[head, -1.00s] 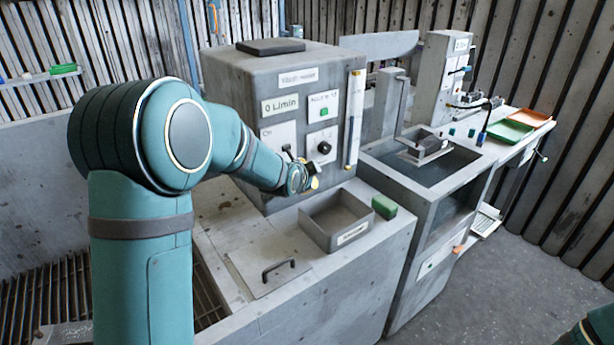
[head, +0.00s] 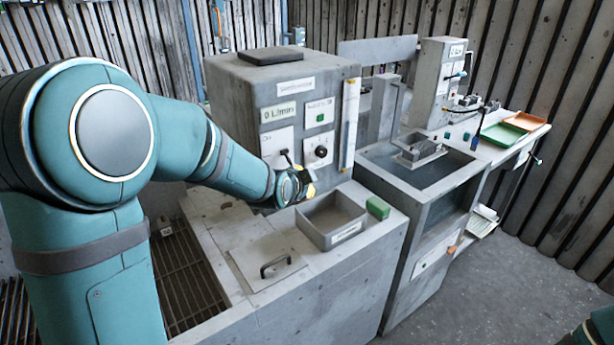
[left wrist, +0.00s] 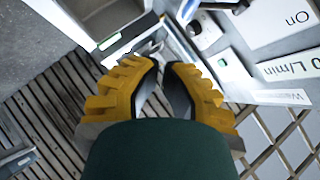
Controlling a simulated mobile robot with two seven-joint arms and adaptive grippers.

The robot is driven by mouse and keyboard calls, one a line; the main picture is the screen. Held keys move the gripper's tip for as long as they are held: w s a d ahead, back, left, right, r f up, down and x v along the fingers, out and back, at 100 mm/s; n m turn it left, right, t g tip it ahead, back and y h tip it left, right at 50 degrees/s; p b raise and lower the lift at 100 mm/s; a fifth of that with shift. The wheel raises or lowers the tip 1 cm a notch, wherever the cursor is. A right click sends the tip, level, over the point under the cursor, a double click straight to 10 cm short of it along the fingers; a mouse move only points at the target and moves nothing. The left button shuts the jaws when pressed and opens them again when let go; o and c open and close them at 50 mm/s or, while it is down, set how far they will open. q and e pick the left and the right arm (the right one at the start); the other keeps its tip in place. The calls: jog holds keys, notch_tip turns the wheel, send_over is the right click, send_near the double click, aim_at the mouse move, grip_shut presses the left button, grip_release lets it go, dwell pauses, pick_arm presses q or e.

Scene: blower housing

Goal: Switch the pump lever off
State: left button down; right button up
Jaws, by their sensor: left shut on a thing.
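The pump lever (head: 287,157) is a thin dark stick on a white plate marked "On" on the front of the grey blower housing (head: 236,100). It slants down to the right toward my left gripper (head: 303,187), which is at the plate's lower right. My right gripper is out of view.
A display (head: 279,113) reads 0 L/min. A plate with a black round knob (head: 320,152) is right of the lever. A grey open bin (head: 331,222) and a green block (head: 378,208) sit on the ledge below. A water tank (head: 440,170) stands to the right.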

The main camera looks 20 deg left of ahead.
pick_arm(q)
jog(key=shift+v, duration=0.85)
jog(key=shift+d+f, duration=0.1)
jog(key=shift+f, duration=0.1)
jog(key=s+d+f+n+g, duration=0.1)
jog(key=s+d+f+g, duration=0.1)
jog(key=f, duration=0.4)
jog(key=s+d+f+n+g, duration=0.1)
jog(key=s+d+f+n, duration=0.15)
jog(key=f, duration=0.45)
jog(key=s+d+f+n+g+h, duration=0.2)
jog(key=s+d+f, duration=0.4)
jog(key=s+f, duration=0.3)
jog(key=s+d+f+n+g+h, duration=0.2)
jog(key=s+d+f+n+g, duration=0.2)
jog(key=s+f, duration=0.5)
jog(key=d+f+n, duration=0.1)
jog(key=d+n, duration=0.1)
jog(key=d, duration=0.1)
jog(key=shift+g+h, duration=0.4)
jog(key=shift+f, duration=0.1)
